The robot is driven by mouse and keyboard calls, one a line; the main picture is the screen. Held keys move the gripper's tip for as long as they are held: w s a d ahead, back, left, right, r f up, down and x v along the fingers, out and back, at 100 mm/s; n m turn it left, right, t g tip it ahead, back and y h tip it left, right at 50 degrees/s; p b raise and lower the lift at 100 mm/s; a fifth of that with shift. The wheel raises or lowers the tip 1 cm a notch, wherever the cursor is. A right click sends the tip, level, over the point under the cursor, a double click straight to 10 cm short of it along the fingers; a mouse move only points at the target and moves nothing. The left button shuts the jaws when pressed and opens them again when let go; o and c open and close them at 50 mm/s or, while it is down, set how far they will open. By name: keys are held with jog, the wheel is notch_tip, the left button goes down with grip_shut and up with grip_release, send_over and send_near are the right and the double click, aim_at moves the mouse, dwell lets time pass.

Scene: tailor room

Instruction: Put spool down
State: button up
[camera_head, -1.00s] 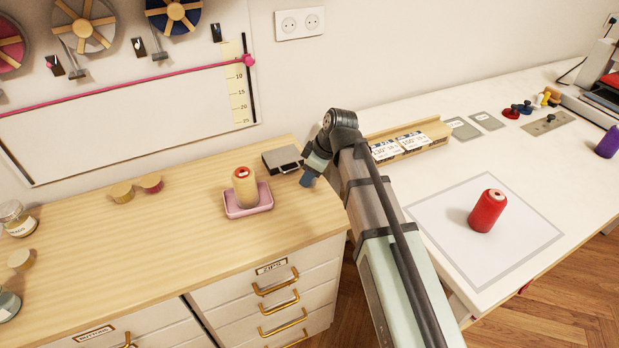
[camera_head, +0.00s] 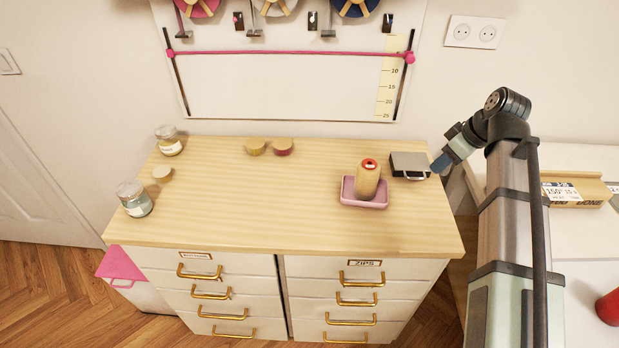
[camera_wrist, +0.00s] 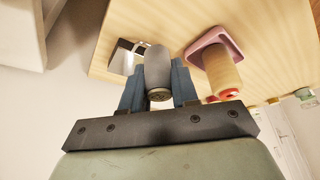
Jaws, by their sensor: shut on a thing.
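My gripper (camera_wrist: 159,88) is shut on a grey spool (camera_wrist: 158,66), which sits between its two blue fingers in the wrist view. In the head view, my gripper (camera_head: 440,163) is at the right end of the wooden cabinet top (camera_head: 240,205), and the grey spool cannot be made out there. A yellow spool (camera_head: 367,180) with a red top stands upright in a pink tray (camera_head: 364,202) on the cabinet. Both also show to the right of my gripper in the wrist view, the yellow spool (camera_wrist: 223,72) and pink tray (camera_wrist: 213,38).
A grey-black flat box (camera_head: 410,163) lies beside the gripper. Round wooden lids (camera_head: 255,146) and glass jars (camera_head: 135,198) stand toward the left. The cabinet top's middle and front are clear. A white table (camera_head: 580,235) with a red spool (camera_head: 609,307) is at the right.

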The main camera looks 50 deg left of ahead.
notch_tip(320, 180, up, 4)
jog(key=shift+r, duration=0.15)
jog(key=s+a+n+g, duration=0.1)
jog(key=s+a+n, duration=0.3)
jog(key=a, duration=0.5)
jog(key=s+a+n+g, duration=0.1)
jog(key=s+a, duration=0.6)
jog(key=a, duration=0.3)
jog(key=n+g+h, duration=0.1)
jog(key=n, duration=0.3)
send_over(284, 182)
jog(key=w+d, duration=0.1)
notch_tip(284, 182, down, 4)
jog(key=shift+f, duration=5.5)
jog(key=shift+f, duration=0.15)
jog(key=o, duration=1)
